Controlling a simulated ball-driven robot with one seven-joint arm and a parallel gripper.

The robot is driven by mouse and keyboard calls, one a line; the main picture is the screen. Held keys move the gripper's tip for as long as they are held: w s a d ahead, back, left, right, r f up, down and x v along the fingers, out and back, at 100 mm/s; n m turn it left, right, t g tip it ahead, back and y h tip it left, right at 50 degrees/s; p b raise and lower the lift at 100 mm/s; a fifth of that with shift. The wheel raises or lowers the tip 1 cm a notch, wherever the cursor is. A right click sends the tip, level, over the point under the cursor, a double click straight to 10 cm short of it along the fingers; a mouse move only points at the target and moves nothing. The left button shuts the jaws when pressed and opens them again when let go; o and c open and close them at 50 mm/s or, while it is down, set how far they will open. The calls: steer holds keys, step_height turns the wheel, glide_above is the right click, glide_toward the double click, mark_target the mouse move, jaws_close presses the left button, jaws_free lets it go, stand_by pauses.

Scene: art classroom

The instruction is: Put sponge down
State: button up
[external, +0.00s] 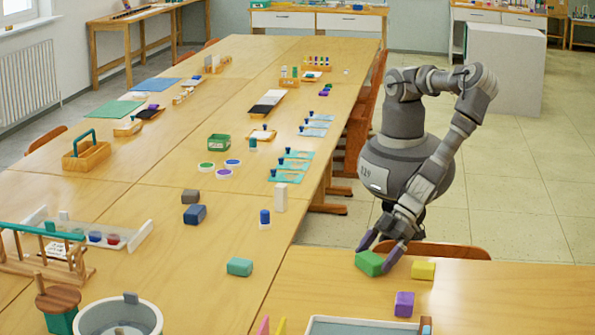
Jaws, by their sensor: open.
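A green sponge-like block (369,264) rests on the near table (330,290), close to its back edge. My gripper (377,254) reaches down over that edge and is open, with its two dark fingers apart at the green block. One finger is at the block's upper left and the other at its right. I cannot tell whether either finger touches it. A yellow block (423,271) lies just right of the green one, and a purple block (404,304) lies nearer the camera.
A teal block (239,267) and a blue block (195,215) lie on the long table to the left. A grey tray (365,326) and a round grey basin (118,316) are at the front. A chair back (440,250) stands behind the near table, whose right side is clear.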

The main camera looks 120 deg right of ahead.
steer(key=p+v, duration=0.4)
steer(key=v, duration=0.7)
steer(key=shift+s+r, duration=0.15)
steer(key=shift+s, duration=0.05)
